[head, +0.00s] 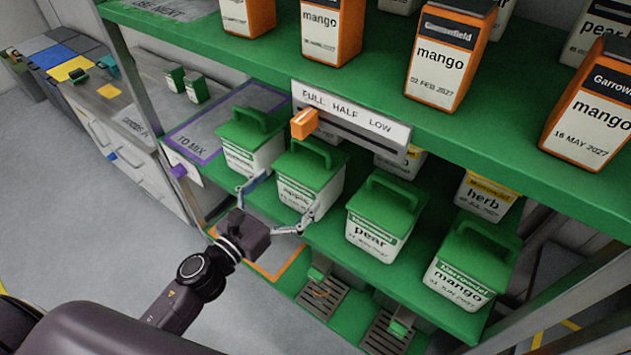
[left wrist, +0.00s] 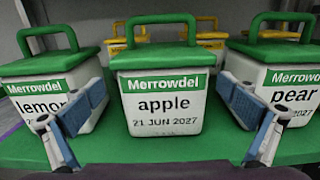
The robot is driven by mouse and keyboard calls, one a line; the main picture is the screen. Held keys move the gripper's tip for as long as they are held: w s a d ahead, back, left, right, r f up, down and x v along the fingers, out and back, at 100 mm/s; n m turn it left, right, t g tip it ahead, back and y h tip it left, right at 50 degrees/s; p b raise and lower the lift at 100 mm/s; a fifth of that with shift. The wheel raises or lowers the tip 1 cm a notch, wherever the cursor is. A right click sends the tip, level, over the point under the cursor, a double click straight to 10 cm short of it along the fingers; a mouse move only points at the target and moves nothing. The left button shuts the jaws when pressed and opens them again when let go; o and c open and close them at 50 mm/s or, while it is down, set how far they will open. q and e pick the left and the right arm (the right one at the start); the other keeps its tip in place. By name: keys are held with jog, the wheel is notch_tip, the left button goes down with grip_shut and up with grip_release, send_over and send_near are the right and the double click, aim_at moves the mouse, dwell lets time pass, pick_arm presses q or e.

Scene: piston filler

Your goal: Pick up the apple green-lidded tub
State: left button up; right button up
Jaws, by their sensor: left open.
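The apple tub (head: 308,178) is white with a green lid and a raised handle. It stands on the green middle shelf between the lemon tub and the pear tub. In the left wrist view the apple tub (left wrist: 161,95) is centred and upright, its label reading "Merrowdel apple 21 JUN 2027". My left gripper (head: 281,205) is open in front of it. In the left wrist view its fingers (left wrist: 165,115) spread to either side of the tub, with gaps between them and its walls. My right gripper is not in view.
The lemon tub (left wrist: 52,88) is close on the left and the pear tub (left wrist: 275,88) on the right. A mango tub (head: 471,265) stands farther right. The upper shelf (head: 380,105) with mango cartons overhangs behind. A slider sign (head: 350,118) hangs from its edge.

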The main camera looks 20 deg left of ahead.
aim_at(312, 169)
pick_arm(q)
jog(key=shift+x, duration=1.25)
jog(key=shift+d+f+p+x, duration=0.1)
jog(key=shift+f+p+x, duration=0.05)
jog(key=shift+x, duration=0.8)
jog(key=shift+d+f+p+x, duration=0.1)
jog(key=shift+f+p+x, duration=0.05)
jog(key=shift+x, duration=0.75)
jog(key=shift+d+f+p+x, duration=0.1)
jog(key=shift+f+p+x, duration=0.05)
jog(key=shift+x, duration=0.8)
jog(key=shift+s, duration=0.1)
jog(key=shift+c, duration=0.4)
jog(key=c, duration=1.8)
jog(key=shift+r, duration=0.3)
